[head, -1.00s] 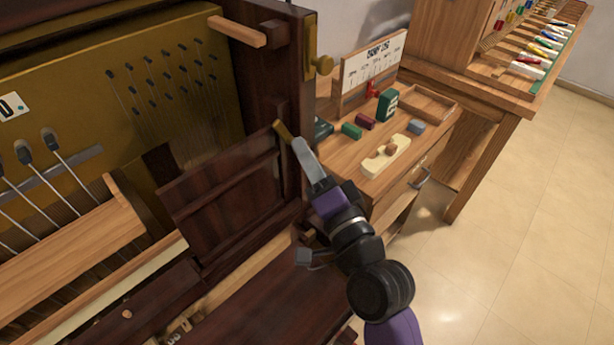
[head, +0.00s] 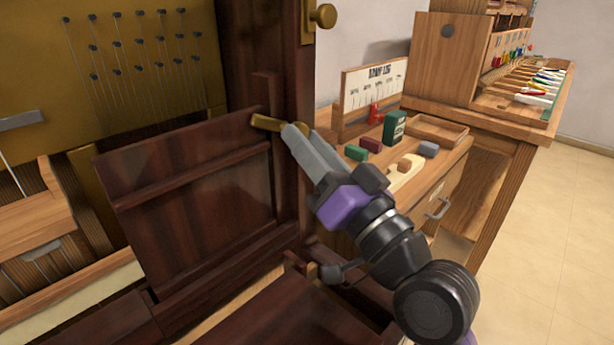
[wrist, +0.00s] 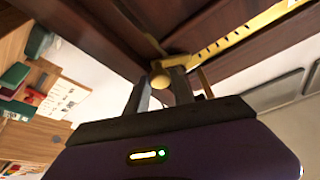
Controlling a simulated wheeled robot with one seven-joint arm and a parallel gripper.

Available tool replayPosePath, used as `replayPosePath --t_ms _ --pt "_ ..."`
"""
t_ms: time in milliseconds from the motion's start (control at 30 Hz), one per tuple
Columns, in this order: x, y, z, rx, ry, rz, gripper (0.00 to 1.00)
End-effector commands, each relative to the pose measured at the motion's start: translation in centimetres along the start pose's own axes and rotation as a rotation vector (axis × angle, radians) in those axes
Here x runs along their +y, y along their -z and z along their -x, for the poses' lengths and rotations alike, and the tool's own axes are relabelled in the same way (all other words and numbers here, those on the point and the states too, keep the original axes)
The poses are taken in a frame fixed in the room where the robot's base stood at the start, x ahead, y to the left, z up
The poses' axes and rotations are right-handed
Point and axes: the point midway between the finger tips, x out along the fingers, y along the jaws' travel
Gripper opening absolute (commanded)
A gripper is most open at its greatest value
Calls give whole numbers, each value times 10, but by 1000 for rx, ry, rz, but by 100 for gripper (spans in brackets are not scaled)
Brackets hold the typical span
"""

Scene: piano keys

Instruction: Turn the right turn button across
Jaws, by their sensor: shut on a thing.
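The brass turn button (head: 266,123) is on the dark post at the right edge of the dark wooden panel (head: 195,190). It lies nearly level, its left end reaching over the panel's upper right corner. My gripper (head: 291,130) comes from the lower right and is shut on the button's right part. The fingers hide some of the button in the head view. In the wrist view, brass parts with a round end (wrist: 160,78) show at the fingers of my gripper (wrist: 162,92); the exact contact is hard to see.
A brass knob (head: 323,16) sticks out on the post above. To the right, a wooden bench (head: 440,165) holds small coloured blocks, a green box (head: 394,128) and a sign (head: 374,84). Tiled floor (head: 540,240) lies open at the far right.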

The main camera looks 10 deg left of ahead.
Motion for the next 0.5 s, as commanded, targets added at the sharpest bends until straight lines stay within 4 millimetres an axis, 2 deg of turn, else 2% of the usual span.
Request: replayPosePath --t_ms 33,500 --pt "5 -7 3 2 14 34 0" --pt "7 -4 2 0 129 314 0"
